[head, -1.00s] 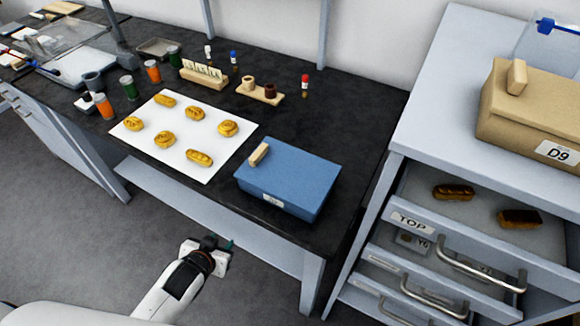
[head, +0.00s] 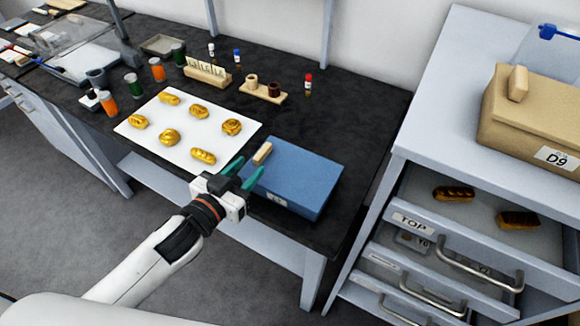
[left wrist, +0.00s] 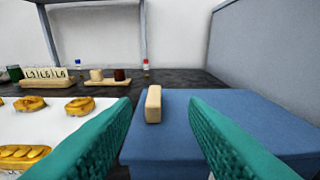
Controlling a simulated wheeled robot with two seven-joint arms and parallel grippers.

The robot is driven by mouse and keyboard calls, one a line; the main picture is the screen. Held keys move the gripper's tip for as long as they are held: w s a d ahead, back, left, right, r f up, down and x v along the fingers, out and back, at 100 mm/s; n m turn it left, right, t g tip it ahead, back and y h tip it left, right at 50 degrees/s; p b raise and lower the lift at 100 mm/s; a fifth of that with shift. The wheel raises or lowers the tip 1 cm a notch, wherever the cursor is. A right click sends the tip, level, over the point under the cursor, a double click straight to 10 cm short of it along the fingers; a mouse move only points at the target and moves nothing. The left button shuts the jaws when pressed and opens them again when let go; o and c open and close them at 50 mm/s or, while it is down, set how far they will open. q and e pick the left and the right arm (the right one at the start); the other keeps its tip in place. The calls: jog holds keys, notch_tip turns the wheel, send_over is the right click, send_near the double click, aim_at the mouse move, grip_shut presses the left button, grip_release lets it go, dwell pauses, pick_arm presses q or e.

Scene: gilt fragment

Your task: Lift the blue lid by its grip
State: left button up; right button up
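The blue lid (head: 305,172) sits on a box at the front right of the dark bench. Its pale wooden grip (head: 262,153) stands up near the lid's left side. In the left wrist view the grip (left wrist: 153,104) lies ahead, between the two green fingers, on the blue lid (left wrist: 205,125). My left gripper (head: 243,171) is open and empty. It is at the lid's front left, with its fingers pointing toward the grip but short of it. My right gripper is not in view.
A white sheet (head: 150,138) with several golden pieces lies left of the lid. A small wooden rack (head: 264,93) and a red-capped vial (head: 308,84) stand behind. At right, a cabinet has an open top drawer (head: 440,222) and a tan D9 box (head: 530,118) on top.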

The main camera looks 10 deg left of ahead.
aim_at(259, 155)
pick_arm(q)
jog(key=x, duration=0.2)
jog(key=p+x, duration=0.1)
jog(key=x, duration=0.4)
jog(key=shift+w+a+f, duration=0.1)
jog(key=shift+w+a, duration=0.1)
jog(key=shift+w, duration=0.25)
jog(key=shift+s, duration=0.1)
jog(key=shift+c, duration=0.2)
grip_shut()
